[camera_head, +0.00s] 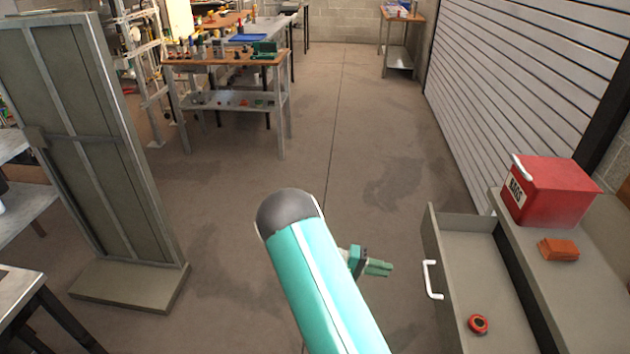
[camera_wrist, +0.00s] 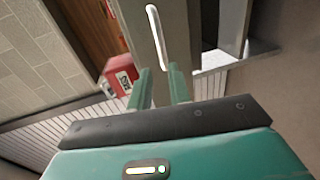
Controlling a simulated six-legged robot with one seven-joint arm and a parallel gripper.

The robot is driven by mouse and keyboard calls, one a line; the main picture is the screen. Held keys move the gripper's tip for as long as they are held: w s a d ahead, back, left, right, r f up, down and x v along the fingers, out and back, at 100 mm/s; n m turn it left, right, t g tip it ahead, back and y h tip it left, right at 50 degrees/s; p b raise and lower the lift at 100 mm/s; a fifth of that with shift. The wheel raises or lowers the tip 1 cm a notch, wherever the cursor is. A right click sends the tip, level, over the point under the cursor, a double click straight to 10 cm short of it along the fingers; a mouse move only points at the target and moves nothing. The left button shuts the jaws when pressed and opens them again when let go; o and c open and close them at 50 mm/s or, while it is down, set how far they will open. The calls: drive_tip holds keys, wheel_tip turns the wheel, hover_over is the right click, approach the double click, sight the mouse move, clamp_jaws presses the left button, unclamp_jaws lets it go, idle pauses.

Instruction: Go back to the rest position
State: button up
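My gripper (camera_head: 385,268) hangs at the end of my teal arm, over the floor to the left of an open grey drawer (camera_head: 468,262). In the wrist view my gripper's two teal fingers (camera_wrist: 160,86) stand apart with nothing between them, so it is open and empty. The drawer's white handle (camera_head: 431,280) is a short way to the right of the fingers in the head view. It also shows beyond the fingertips in the wrist view (camera_wrist: 156,36), apart from them. Part of my gripper is hidden behind my arm in the head view.
A red and black round object (camera_head: 478,324) lies in the drawer. A red box (camera_head: 549,190) and an orange block (camera_head: 558,249) sit on the cabinet top. A tall grey panel (camera_head: 85,140) stands at left. A workbench (camera_head: 226,62) is farther back. The middle floor is clear.

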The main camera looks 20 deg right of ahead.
drive_tip(key=s+a+r+n+t+y, duration=0.1)
drive_tip(key=s+a+r+t+y, duration=0.2)
drive_tip(key=a+r, duration=0.5)
drive_tip(key=s+a+r+t+y, duration=0.2)
drive_tip(key=s+a+r+y, duration=0.3)
drive_tip(key=r, duration=0.6)
drive_tip(key=s+a+r+n+t+y, duration=0.4)
drive_tip(key=s+a+r+t+y, duration=0.2)
drive_tip(key=s+a+r, duration=0.4)
wheel_tip(320, 180, up, 3)
drive_tip(key=shift+a+f+t, duration=0.1)
drive_tip(key=shift+a+t, duration=0.3)
drive_tip(key=shift+t, duration=0.5)
drive_tip(key=shift+d, duration=0.1)
